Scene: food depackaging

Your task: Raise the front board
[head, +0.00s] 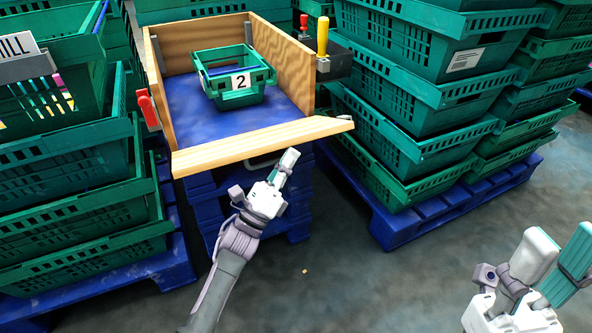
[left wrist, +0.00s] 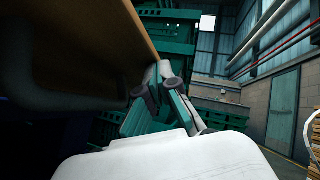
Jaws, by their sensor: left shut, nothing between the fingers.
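The front board (head: 255,144) is a pale wooden plank across the near end of the wooden-sided box. It appears to lean outward, and its right end sticks out past the right side wall. My left gripper (head: 288,160) is shut and empty, just below and in front of the board's right half. In the left wrist view, the shut fingers (left wrist: 172,88) are close to the edge of the board (left wrist: 95,35), which fills the upper left. I cannot tell whether they touch it. My right gripper (head: 556,262) is open and empty at the lower right, far from the board.
A green crate marked 2 (head: 236,98) sits on the box's blue floor (head: 190,115). A red clamp (head: 148,109) and a yellow handle (head: 322,36) flank the box. Stacked green crates (head: 415,105) on blue pallets (head: 405,222) stand either side. Grey floor in front is clear.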

